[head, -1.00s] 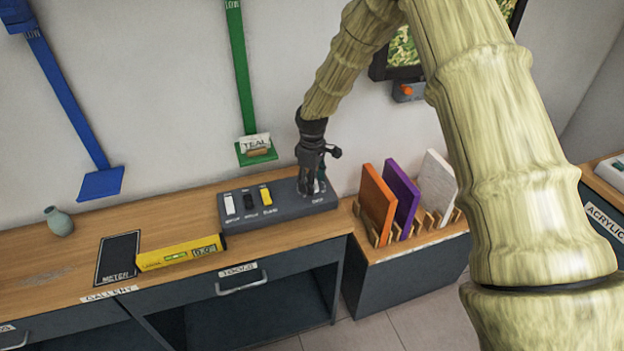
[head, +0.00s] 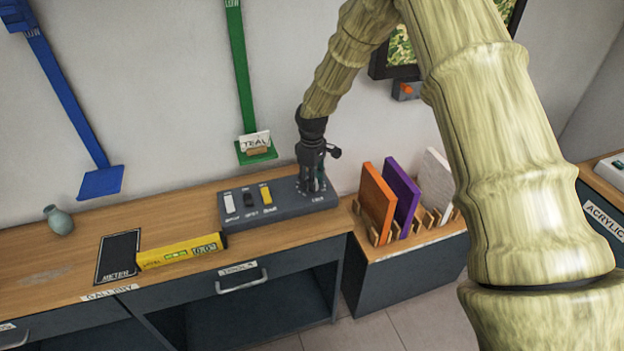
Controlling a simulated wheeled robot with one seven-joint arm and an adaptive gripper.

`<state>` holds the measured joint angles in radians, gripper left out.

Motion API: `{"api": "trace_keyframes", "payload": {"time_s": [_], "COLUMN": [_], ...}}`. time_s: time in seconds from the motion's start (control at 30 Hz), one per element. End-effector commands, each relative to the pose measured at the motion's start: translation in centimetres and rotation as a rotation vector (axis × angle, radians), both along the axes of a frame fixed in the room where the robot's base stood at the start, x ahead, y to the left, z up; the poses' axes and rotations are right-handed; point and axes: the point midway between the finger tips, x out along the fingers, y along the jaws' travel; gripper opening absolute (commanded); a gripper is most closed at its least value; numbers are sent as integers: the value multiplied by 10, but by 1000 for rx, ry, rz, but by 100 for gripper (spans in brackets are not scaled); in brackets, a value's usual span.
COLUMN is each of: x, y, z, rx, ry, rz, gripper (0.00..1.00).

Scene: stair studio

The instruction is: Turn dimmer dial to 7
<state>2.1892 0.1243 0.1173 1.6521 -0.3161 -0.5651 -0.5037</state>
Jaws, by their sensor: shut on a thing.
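A dark grey control box (head: 283,207) stands on the wooden counter against the wall. My gripper (head: 313,187) points down at the right end of the box, where the dimmer dial sits. It is shut on the dial, which its fingers hide. Small pale marks show around the fingertips, too small to read, so the dial's setting cannot be told.
A yellow meter (head: 180,252) with a small display lies left of the box, beside a black METER pad (head: 118,257). A teal vase (head: 59,220) stands far left. Orange (head: 377,201), purple (head: 402,188) and white panels (head: 436,181) stand in a rack at right.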

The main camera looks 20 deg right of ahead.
Motion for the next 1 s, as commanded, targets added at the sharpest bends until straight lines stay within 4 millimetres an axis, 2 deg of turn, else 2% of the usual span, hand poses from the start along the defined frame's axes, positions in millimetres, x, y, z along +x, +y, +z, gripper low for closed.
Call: {"api": "trace_keyframes", "payload": {"time_s": [0.7,1.0], "x": [2,2], "y": [0,0], "z": [2,2], "rx": [-1,-1], "ry": [-3,-4], "rz": [-604,-783], "gripper": [8,8]}}
